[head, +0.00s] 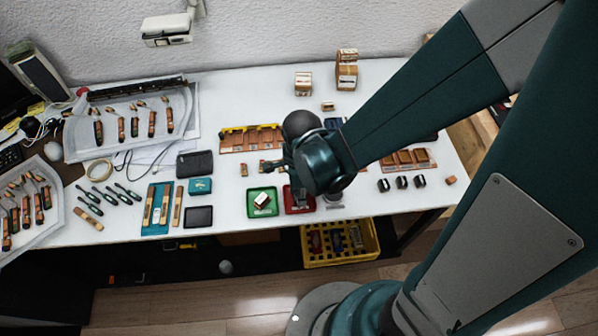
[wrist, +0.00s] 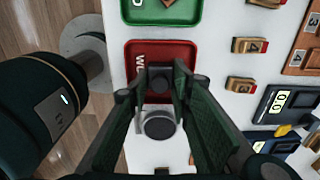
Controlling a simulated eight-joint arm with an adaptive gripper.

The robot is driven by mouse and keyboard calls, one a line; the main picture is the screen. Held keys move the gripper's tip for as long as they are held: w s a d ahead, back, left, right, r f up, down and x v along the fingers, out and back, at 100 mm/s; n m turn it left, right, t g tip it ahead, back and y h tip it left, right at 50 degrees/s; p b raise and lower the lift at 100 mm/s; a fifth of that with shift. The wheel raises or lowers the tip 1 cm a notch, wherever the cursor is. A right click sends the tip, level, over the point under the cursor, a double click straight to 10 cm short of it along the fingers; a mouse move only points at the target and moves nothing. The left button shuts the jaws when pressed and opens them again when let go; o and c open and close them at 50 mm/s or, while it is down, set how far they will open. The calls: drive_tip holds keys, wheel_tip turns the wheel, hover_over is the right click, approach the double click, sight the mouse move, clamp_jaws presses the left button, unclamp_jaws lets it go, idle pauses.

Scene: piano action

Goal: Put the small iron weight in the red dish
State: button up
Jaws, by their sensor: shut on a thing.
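The red dish (wrist: 136,54) lies below the green dish in the wrist view; in the head view the red dish (head: 300,208) is partly hidden behind my gripper. The weight shows between the fingertips, in front of the red dish's lower part. I cannot tell its height above the dish. In the head view my gripper (head: 300,192) points down at the red dish, and the weight cannot be made out.
A green dish (head: 252,211) holding a small block stands left of the red one. A grey round object (wrist: 159,126) sits just beside the red dish. Several dark pieces (head: 402,182) stand farther right. A yellow crate (head: 345,259) is below the table's front edge.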

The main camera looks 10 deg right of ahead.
drive_tip(key=shift+f, duration=0.2)
drive_tip(key=o, duration=1)
drive_tip(key=shift+r, duration=0.2)
drive_tip(key=shift+r+p, duration=1.9)
drive_tip(key=shift+r, duration=4.1)
drive_tip(key=shift+d+r, duration=0.1)
